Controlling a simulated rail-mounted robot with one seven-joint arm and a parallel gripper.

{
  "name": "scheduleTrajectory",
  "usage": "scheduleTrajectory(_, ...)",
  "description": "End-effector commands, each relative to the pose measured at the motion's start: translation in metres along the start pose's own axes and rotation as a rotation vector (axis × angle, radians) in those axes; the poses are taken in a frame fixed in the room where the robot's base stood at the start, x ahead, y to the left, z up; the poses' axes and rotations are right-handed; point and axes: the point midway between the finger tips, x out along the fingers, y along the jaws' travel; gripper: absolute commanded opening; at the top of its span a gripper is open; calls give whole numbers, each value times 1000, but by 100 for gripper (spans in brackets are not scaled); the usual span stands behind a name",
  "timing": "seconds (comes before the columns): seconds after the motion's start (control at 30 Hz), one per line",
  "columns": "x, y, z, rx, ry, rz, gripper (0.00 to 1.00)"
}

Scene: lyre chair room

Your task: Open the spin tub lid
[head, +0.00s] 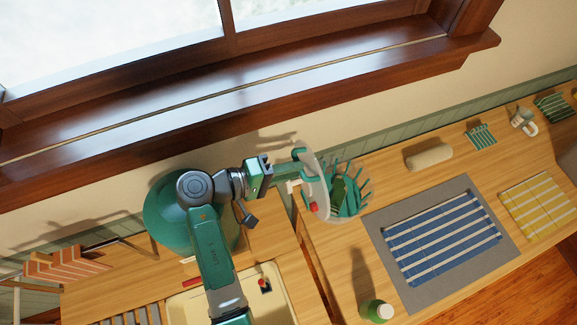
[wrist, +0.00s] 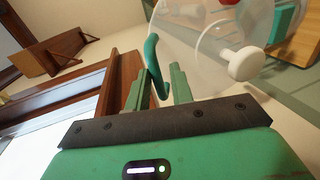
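The spin tub lid (head: 316,190) is a clear round disc with a green handle and a red knob. It stands steeply tilted at the left side of the green slatted tub (head: 350,190). My gripper (head: 294,168) is at the lid's left face, by the handle. In the wrist view, the lid (wrist: 200,50) is just beyond my gripper (wrist: 160,88), with a white knob (wrist: 245,64) on it. The exact contact is partly hidden.
The wooden counter holds a blue striped towel on a grey mat (head: 385,275), a yellow towel (head: 538,205), a rolled cloth (head: 429,156) and a green bottle (head: 376,311). A cream sink (head: 190,305) lies below my arm. The window sill (head: 250,110) runs along the wall behind.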

Motion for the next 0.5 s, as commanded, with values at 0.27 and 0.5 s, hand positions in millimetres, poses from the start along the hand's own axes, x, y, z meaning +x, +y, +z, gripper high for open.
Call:
scheduleTrajectory(0.27, 3, -10, 3, -14, -7, -10, 34)
scheduleTrajectory(0.5, 2, -7, 3, -11, -6, -8, 34)
